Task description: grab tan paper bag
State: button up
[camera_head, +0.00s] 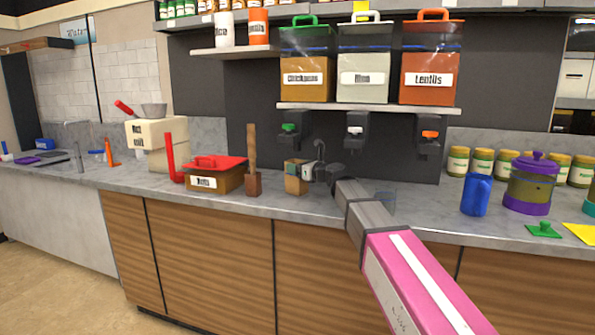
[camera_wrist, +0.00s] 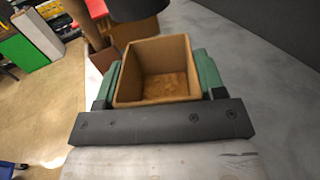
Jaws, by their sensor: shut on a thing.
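The tan paper bag (camera_head: 293,184) stands upright on the grey counter, below the left dispenser. In the wrist view the bag (camera_wrist: 150,54) is open at the top, and its brown bottom shows inside. My gripper (camera_head: 302,171) reaches it from the right of the head view. In the wrist view its green fingers (camera_wrist: 157,82) are on opposite sides of the bag and shut on it. In the head view the gripper and dark wrist partly hide the bag. I cannot tell whether the bag is lifted off the counter.
A brown wooden tool (camera_head: 253,165) stands close to the left of the bag, with a red-lidded box (camera_head: 214,176) beyond it. Labelled dispensers (camera_head: 363,77) hang above. A blue cup (camera_head: 477,194) and a purple-lidded container (camera_head: 531,186) stand on the right.

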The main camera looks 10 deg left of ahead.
jog(key=shift+r, duration=1.3)
jog(key=shift+s, duration=0.25)
jog(key=s+a, duration=0.1)
jog(key=s, duration=1.6)
jog(key=shift+s+a, duration=0.15)
jog(key=shift+a, duration=0.05)
